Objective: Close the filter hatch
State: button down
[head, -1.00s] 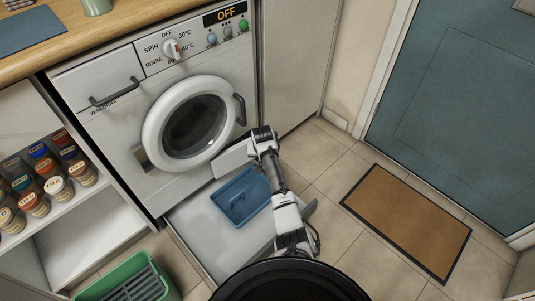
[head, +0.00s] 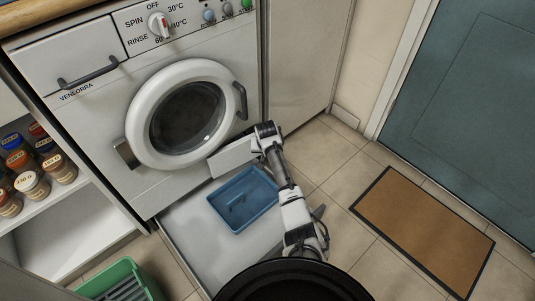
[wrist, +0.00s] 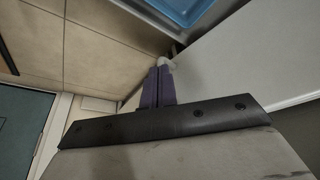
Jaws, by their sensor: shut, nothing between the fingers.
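The filter hatch (head: 235,157) is a pale flat panel low on the right of the washing machine's front. It stands open, jutting out from the front. The end of my arm is at the panel's right end. In the wrist view my gripper (wrist: 163,68) shows its two purple fingers pressed together, with nothing between them. A pale panel (wrist: 240,60), which looks like the hatch, lies just right of the fingertips. I cannot tell whether they touch it. In the head view the fingers are hidden.
The washing machine's round door (head: 182,115) is shut above the hatch. A blue tray (head: 262,215) lies on a pale surface just below it. A green crate (head: 120,283) is at lower left. A brown mat (head: 422,228) lies on the tiles to the right, with free floor between.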

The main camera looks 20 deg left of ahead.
dwell(0.3)
jog(key=w+a+n, duration=0.1)
jog(key=w+a+n+b, duration=0.1)
jog(key=w, duration=0.1)
jog(key=shift+w+a+r+y, duration=0.1)
jog(key=shift+a+y, duration=0.15)
jog(key=shift+y, duration=0.15)
